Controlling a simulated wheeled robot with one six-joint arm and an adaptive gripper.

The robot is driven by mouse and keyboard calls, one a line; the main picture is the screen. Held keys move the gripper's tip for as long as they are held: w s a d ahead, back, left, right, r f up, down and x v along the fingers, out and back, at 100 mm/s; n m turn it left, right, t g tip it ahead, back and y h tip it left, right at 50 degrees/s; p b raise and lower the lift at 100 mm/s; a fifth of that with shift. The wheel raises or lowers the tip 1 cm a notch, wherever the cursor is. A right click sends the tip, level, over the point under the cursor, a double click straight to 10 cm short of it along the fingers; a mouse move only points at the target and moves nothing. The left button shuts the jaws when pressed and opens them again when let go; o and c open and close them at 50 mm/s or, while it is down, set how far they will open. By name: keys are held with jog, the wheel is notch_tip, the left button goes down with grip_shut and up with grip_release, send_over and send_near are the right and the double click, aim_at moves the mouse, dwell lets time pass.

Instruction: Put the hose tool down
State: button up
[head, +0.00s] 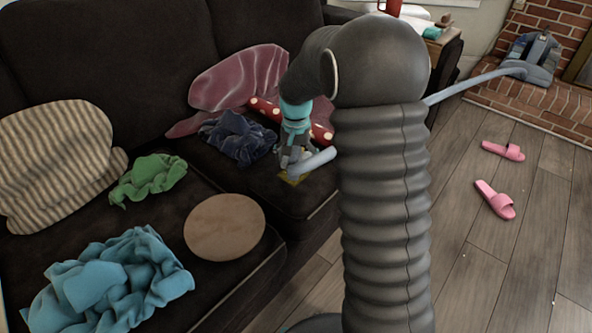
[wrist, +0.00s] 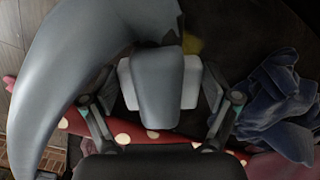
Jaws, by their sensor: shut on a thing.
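The hose tool (head: 313,163) is a smooth blue-grey tube piece. In the wrist view the tool (wrist: 157,88) lies between the two white finger pads and curves away to the left. My gripper (head: 294,155) is shut on it, just over the right seat of the dark sofa (head: 285,195). The wrist view shows my gripper (wrist: 158,82) from close up. I cannot tell whether the tool touches the seat. A blue-grey hose (head: 475,82) runs from behind my arm to a grey device (head: 533,60) on the brick hearth.
A small yellow thing (head: 293,179) lies under the tool. Near it are a dark blue cloth (head: 237,138), a red dotted item (head: 321,133) and a pink cloth (head: 238,75). A round tan board (head: 224,227) lies further left. Pink slippers (head: 495,199) are on the floor.

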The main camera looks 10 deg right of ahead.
jog(key=shift+f, duration=1.95)
jog(key=shift+f, duration=0.1)
jog(key=o, duration=0.8)
